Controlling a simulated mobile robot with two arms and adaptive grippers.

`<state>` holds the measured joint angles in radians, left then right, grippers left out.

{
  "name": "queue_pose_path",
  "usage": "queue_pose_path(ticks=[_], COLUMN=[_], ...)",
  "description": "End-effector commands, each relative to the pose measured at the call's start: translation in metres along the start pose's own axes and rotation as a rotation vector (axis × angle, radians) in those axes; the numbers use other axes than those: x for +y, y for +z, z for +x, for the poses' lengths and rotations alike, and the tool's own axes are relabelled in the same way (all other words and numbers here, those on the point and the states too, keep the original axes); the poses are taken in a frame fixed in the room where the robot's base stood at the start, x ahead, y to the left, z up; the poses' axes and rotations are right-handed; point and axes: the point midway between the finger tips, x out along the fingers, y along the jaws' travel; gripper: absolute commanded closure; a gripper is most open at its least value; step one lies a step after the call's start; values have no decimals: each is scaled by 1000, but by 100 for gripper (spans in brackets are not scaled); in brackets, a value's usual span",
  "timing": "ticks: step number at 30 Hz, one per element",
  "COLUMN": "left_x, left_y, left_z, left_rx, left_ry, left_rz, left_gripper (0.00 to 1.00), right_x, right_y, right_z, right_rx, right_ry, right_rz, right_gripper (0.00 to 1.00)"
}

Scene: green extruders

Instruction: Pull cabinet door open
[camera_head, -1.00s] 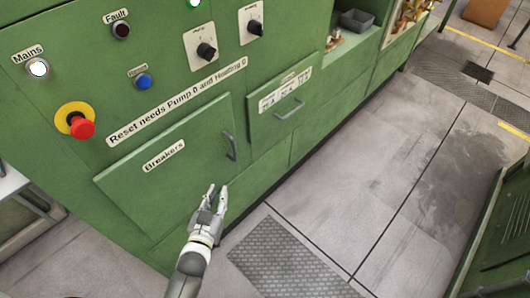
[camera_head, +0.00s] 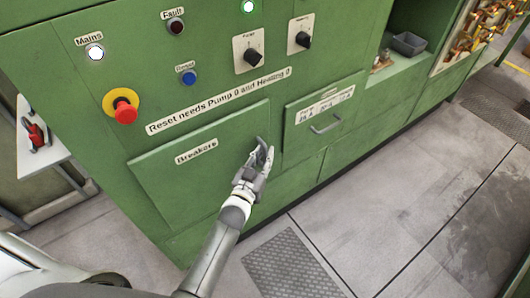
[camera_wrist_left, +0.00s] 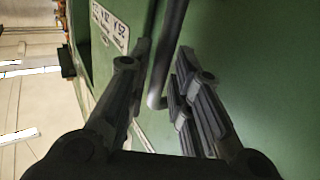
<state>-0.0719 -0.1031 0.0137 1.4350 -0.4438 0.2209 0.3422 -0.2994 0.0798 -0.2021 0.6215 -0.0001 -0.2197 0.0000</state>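The green cabinet door labelled "Breakers" (camera_head: 185,185) looks closed, flush with the green cabinet front. Its grey handle is mostly covered by my left gripper (camera_head: 261,155) in the head view, which is at the door's right edge. In the left wrist view the dark handle bar (camera_wrist_left: 168,45) runs between the two fingers of my left gripper (camera_wrist_left: 162,70). The fingers are apart, with visible gaps to the bar, so the gripper is open around the handle. My right gripper is not in view.
A smaller green drawer-like panel with a handle (camera_head: 325,124) is right of the door. Above are a red emergency button (camera_head: 125,112), a blue button (camera_head: 189,78) and black knobs (camera_head: 250,57). A white table (camera_head: 38,150) stands at left. The floor (camera_head: 370,205) in front is clear.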

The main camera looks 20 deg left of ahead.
Motion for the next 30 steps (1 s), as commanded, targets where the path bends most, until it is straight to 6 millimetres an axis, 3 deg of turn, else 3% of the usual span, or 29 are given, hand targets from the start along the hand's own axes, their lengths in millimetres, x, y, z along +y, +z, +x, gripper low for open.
queue_pose_path(ticks=[13, 19, 30], left_x=[0, 0, 0], left_y=[0, 0, 0], left_z=[11, 11, 9], left_rx=[0, 0, -1], left_ry=[0, 0, 3], left_rz=[-1, -1, 0], left_gripper=[79, 100, 100], right_x=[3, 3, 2], right_y=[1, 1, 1], right_z=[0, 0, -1], right_rx=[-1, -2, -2], right_ry=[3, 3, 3], right_rz=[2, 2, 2], right_gripper=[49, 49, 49])
